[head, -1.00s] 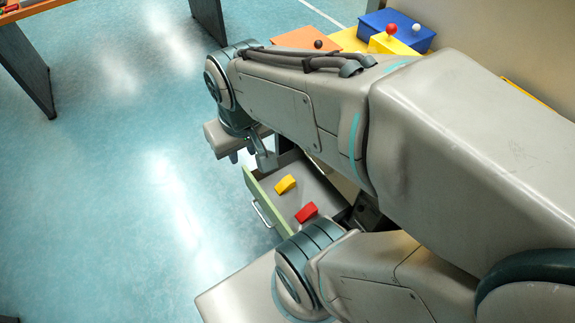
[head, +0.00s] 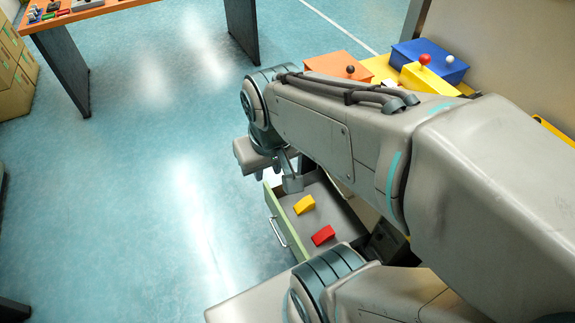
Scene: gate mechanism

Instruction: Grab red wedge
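The red wedge (head: 323,235) lies in an open drawer (head: 285,231) with a green front, toward the near end. A yellow wedge (head: 304,204) lies in the same drawer, farther away. My gripper (head: 275,180) is above the drawer's far end, near its green front, apart from both wedges. The yellow wedge is closer to my gripper than the red one. My arm hides the drawer's right side and part of the cabinet.
Orange, yellow and blue boxes with ball-topped levers (head: 425,72) stand behind my arm at the upper right. An orange-topped table (head: 110,12) with small items is at the upper left, near stacked cardboard boxes (head: 15,75). The blue floor left of the drawer is clear.

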